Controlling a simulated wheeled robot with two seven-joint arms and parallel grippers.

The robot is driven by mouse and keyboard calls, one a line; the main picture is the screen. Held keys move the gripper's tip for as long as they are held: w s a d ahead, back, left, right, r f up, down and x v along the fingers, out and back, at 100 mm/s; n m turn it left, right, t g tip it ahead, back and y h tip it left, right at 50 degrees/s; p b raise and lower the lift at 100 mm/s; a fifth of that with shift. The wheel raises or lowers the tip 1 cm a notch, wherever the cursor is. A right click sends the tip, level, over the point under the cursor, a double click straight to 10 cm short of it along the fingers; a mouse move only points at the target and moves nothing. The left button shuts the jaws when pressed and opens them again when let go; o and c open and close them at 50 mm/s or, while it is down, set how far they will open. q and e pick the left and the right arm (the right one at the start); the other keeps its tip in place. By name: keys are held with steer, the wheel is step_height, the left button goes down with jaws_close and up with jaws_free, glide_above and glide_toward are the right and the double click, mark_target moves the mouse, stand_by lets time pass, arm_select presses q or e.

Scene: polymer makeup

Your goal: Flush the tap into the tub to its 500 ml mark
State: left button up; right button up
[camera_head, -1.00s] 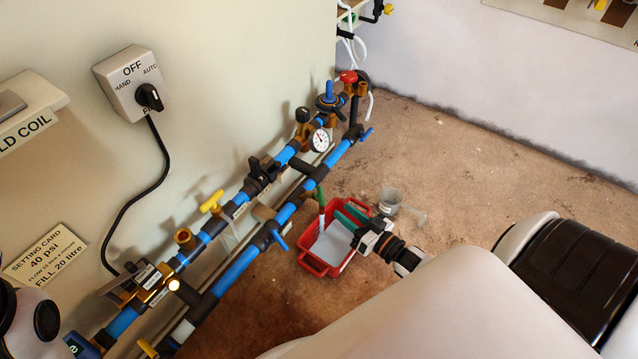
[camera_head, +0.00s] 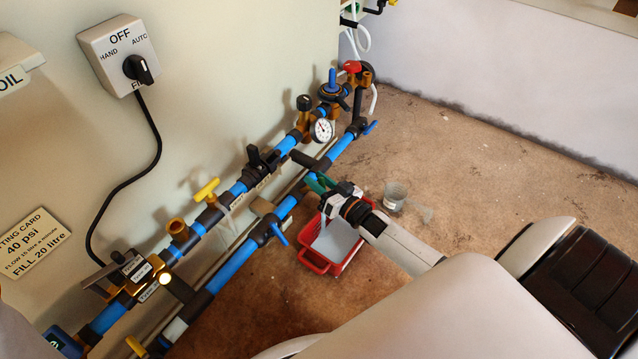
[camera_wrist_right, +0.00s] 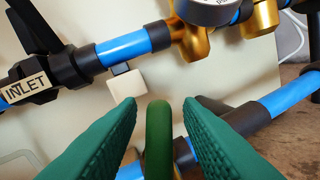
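The red tub (camera_head: 317,266) stands on the floor below the lower blue pipe, with a pale inside. My right gripper (camera_head: 318,183) is over the tub's far side, close to the lower pipe. In the right wrist view its green fingers (camera_wrist_right: 160,115) are apart, with a green upright rod (camera_wrist_right: 158,140) between them. Small gaps show on both sides of the rod. The rod's lower end is hidden. Blue levers sit on the lower pipe, one near the tub (camera_head: 279,235) and one at the far end (camera_head: 370,127). I cannot tell which is the tap. My left gripper is out of view.
A clear cup (camera_head: 395,196) stands on the floor right of the tub. The upper pipe carries a gauge (camera_head: 322,130), a yellow handle (camera_head: 206,190) and a red handle (camera_head: 352,66). A switch box (camera_head: 118,55) is on the wall. The floor to the right is clear.

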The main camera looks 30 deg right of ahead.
jaws_close()
steer(key=shift+n+y, duration=0.6)
steer(key=shift+n, duration=0.4)
steer(key=shift+a+n+y, duration=0.2)
steer(key=shift+n+y, duration=0.4)
steer(key=shift+n, duration=0.4)
jaws_free()
steer(key=shift+s+r, duration=0.1)
